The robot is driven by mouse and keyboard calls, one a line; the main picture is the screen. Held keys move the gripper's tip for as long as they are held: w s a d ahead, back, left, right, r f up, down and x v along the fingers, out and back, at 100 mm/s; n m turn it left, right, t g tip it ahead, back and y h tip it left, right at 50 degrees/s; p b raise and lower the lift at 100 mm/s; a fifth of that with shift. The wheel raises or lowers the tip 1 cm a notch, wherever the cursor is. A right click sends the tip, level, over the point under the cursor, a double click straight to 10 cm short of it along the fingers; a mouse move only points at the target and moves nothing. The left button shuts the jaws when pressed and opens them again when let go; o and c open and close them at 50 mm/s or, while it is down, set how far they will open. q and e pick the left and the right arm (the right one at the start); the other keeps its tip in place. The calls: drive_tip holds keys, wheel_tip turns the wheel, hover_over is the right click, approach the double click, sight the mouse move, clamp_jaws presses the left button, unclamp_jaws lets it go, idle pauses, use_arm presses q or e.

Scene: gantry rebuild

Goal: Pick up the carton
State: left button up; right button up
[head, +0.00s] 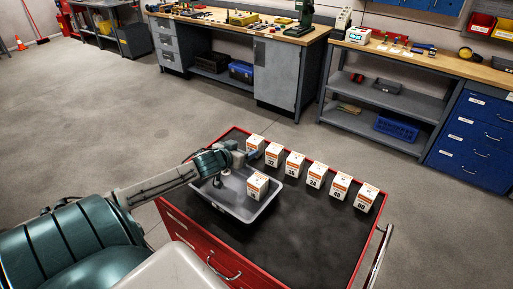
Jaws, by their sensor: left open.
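Several white cartons with orange bands and dark numbers stand in a slanting row on the dark top of a red cabinet. The leftmost carton (256,143) is at the far end of the row, close to my left gripper. Another carton (257,186) is in a grey tray (219,204). My left gripper (245,157) reaches in over the tray, open, with its tips beside the leftmost carton. I cannot tell whether they touch it or whether it lies between the fingers. My right gripper is not in view.
The red cabinet top (305,222) is clear in front of the row. The rightmost carton (366,197) stands near the right edge, above a metal handle (380,256). Workbenches (285,90) and blue drawers (474,140) stand beyond open floor.

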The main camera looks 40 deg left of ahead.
sight(252, 144)
use_arm(q)
drive_tip(key=x, duration=0.4)
drive_tip(key=shift+d, duration=0.1)
drive_tip(key=shift+w+p, duration=0.35)
drive_tip(key=shift+p, duration=0.15)
drive_tip(key=p+x, duration=0.1)
drive_tip(key=x, duration=0.3)
drive_tip(key=shift+r+p, duration=0.1)
drive_tip(key=shift+p, duration=0.2)
drive_tip(key=shift+w+f, duration=0.2)
drive_tip(key=shift+w, duration=0.1)
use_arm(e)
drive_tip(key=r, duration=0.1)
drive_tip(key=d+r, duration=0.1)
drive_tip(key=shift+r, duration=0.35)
use_arm(q)
drive_tip(key=shift+s, duration=0.1)
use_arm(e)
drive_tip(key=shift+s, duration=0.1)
use_arm(q)
drive_tip(key=shift+r, duration=0.1)
drive_tip(key=c, duration=1.1)
drive_tip(key=shift+c, duration=0.2)
